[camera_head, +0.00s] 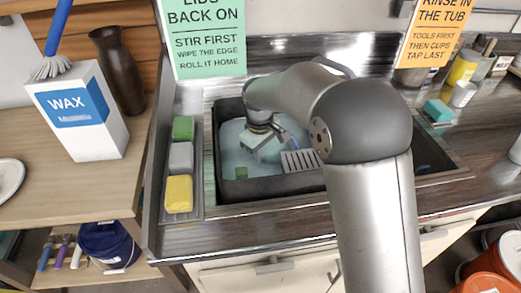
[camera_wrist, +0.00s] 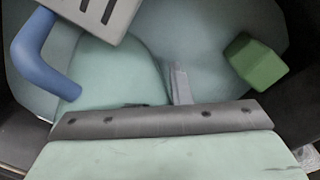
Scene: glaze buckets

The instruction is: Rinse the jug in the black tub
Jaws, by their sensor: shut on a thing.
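The black tub (camera_head: 222,192) is set in the steel counter and holds pale blue-green water (camera_head: 228,135). My gripper (camera_head: 256,152) is down inside the tub, with my arm reaching over its right side. In the wrist view a pale green rounded body (camera_wrist: 112,75), which looks like the jug, sits at my gripper, which is shut on it. The grip itself is mostly hidden. A curved blue handle (camera_wrist: 40,55) shows beside that body; I cannot tell what it joins. Whether the jug is under the water is not clear.
A grey slotted piece (camera_head: 301,160) and a green block (camera_head: 241,173) are in the tub. A tray (camera_head: 197,213) with green, grey and yellow sponges lies left of it. A wax box (camera_head: 88,140) and a dark vase (camera_head: 119,75) stand farther left. Cups and bottles crowd the back right.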

